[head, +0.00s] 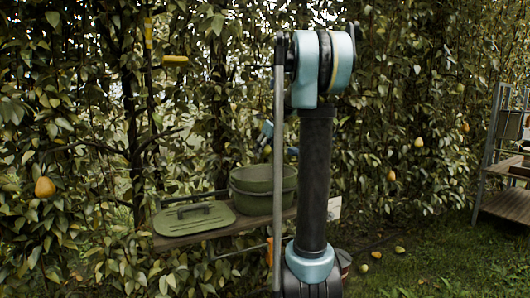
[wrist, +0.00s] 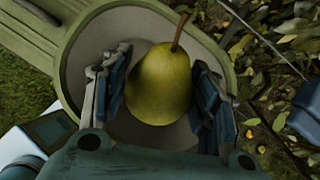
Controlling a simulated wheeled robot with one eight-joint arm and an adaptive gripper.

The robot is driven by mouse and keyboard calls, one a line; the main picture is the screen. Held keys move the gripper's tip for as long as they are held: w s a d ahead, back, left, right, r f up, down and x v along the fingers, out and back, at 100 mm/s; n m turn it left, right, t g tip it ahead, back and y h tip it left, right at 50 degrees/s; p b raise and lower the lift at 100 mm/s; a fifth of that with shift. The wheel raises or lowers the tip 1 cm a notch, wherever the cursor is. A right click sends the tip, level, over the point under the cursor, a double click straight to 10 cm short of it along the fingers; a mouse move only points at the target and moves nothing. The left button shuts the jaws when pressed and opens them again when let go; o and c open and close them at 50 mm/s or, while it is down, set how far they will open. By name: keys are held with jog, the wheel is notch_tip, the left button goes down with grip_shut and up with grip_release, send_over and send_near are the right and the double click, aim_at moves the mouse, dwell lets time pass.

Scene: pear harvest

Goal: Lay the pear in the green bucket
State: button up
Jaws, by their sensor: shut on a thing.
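The green bucket (head: 250,200) stands on a wooden shelf in the head view, partly behind my arm. In the wrist view its pale green rim (wrist: 72,62) circles behind my gripper. My gripper (wrist: 162,72) is shut on a yellow-green pear (wrist: 158,95), one finger on each side, with the stem toward the top right. The pear appears over the bucket's open mouth. Its height above the bucket floor is hard to tell.
A green lid (head: 195,219) with a dark handle lies on the shelf (head: 222,231) left of the bucket. Leafy pear hedges stand close behind. A rack (head: 500,150) stands at the far right, and pears (head: 376,254) lie on the grass.

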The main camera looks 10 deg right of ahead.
jog(key=shift+f, duration=10.8)
jog(key=shift+f, duration=0.4)
jog(key=o, duration=1.3)
